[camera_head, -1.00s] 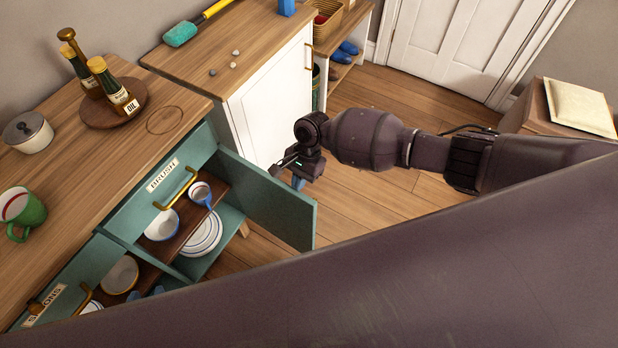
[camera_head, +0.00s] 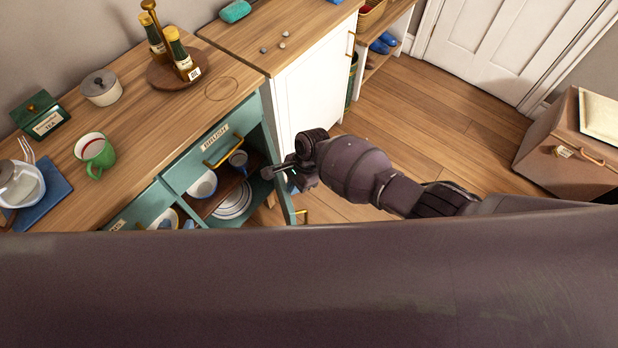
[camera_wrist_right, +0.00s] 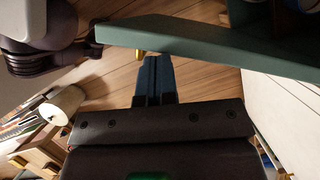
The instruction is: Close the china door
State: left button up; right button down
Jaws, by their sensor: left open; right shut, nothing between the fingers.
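The teal cabinet door (camera_head: 285,206) stands partly open at the right end of the teal cabinet, with a gold handle (camera_head: 302,216) on its outer face. In the right wrist view the door (camera_wrist_right: 205,45) is a green slab across the top, just beyond my fingers. The handle (camera_wrist_right: 141,54) shows there as a small gold piece. My right gripper (camera_head: 272,172) is shut and empty, over the door in the head view; its fingers (camera_wrist_right: 154,80) also show in the wrist view. I cannot tell whether they touch the door. My left gripper is out of view.
White plates (camera_head: 235,202) and a bowl (camera_head: 203,186) sit inside the cabinet below the BRUSH drawer (camera_head: 214,140). A white cabinet (camera_head: 312,95) stands close beyond the door. Wooden floor (camera_head: 440,125) is open to the right. My dark arm link covers the bottom.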

jog(key=shift+s+a, duration=0.3)
jog(key=shift+a, duration=0.55)
jog(key=shift+d, duration=0.1)
